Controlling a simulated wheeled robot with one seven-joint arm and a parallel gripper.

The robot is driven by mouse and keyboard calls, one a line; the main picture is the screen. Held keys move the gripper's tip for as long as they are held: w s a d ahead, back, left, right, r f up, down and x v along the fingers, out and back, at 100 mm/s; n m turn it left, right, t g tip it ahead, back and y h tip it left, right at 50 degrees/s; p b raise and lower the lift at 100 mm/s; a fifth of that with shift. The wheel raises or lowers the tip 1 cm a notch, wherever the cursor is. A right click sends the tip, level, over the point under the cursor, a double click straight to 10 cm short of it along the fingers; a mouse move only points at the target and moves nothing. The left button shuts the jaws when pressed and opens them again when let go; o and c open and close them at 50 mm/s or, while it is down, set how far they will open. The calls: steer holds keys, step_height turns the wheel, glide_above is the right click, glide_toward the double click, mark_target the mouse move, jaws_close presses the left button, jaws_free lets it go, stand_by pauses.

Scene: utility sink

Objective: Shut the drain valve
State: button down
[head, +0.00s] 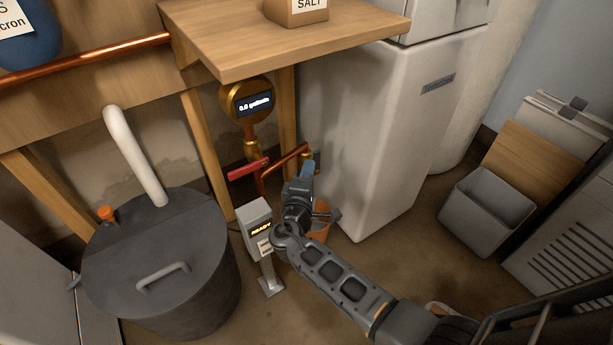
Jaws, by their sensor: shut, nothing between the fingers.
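A red lever handle (248,168) sits on the copper and brass pipework below a round gauge. It points to the left, across the vertical pipe. A short copper branch pipe (285,163) runs from there up and right to a brass fitting. A small blue part (307,169) shows just below that fitting, at the tip of my gripper. I cannot tell which of these is the drain valve, or whether the blue part is a handle. My gripper (303,181) is shut and empty, right of the red handle. Contact with the blue part cannot be told.
The brass gauge (253,101) reads 0.0 gallons. A grey box (257,226) showing READY stands left of my gripper. An orange container (323,228) is partly hidden behind my arm. A dark lidded tank (160,255) stands left, a white cabinet (375,130) right. A wooden shelf (240,40) overhangs.

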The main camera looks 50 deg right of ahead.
steer(key=shift+r, duration=0.1)
stand_by(0.3)
steer(key=shift+d+r+m+y+p, duration=0.15)
steer(key=shift+m+y+p, duration=0.15)
steer(key=shift+p, duration=0.15)
